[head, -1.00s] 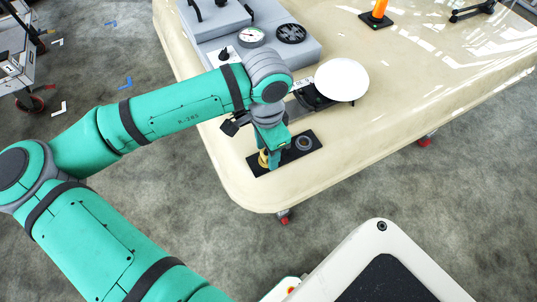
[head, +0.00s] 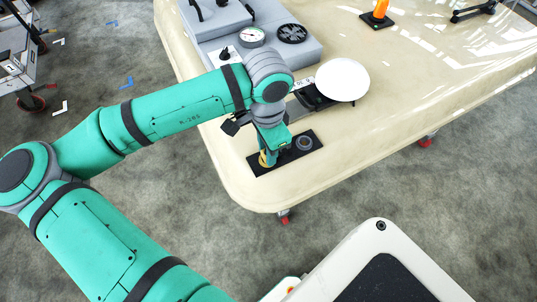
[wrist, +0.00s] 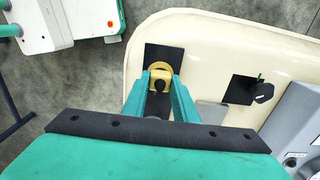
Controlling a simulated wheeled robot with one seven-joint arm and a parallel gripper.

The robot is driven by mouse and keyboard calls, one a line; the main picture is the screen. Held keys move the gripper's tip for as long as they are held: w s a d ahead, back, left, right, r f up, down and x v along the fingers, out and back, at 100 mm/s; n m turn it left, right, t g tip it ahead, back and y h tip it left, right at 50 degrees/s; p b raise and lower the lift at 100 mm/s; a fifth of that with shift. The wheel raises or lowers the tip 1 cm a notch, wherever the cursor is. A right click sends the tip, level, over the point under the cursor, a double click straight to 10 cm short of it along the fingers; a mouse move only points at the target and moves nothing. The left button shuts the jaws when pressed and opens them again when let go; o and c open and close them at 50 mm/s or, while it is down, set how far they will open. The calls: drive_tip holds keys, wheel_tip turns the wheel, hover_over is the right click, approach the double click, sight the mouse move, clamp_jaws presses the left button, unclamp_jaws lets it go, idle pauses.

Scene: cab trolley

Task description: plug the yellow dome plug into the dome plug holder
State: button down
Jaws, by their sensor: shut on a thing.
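The yellow dome plug (head: 264,161) is at the left end of a black plate on the cream table. My gripper (head: 270,152) points down over it, shut on it. In the wrist view the plug (wrist: 160,69) shows yellow between the tips of my gripper (wrist: 160,82), with the black plate (wrist: 164,53) beyond. The dome plug holder (head: 303,143), a grey ring, is at the right end of the same plate, apart from the plug, and looks empty. My fingers hide part of the plug, so I cannot tell whether its base touches the plate.
A white disc (head: 342,80) on a dark stand is behind the plate. A grey box (head: 221,52) with a gauge (head: 251,37) stands at the back left. An orange cone (head: 379,11) is farther back. The table's rounded front edge (head: 262,205) is close.

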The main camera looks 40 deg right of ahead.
drive_tip(key=shift+r, duration=0.15)
drive_tip(key=shift+r, duration=2.85)
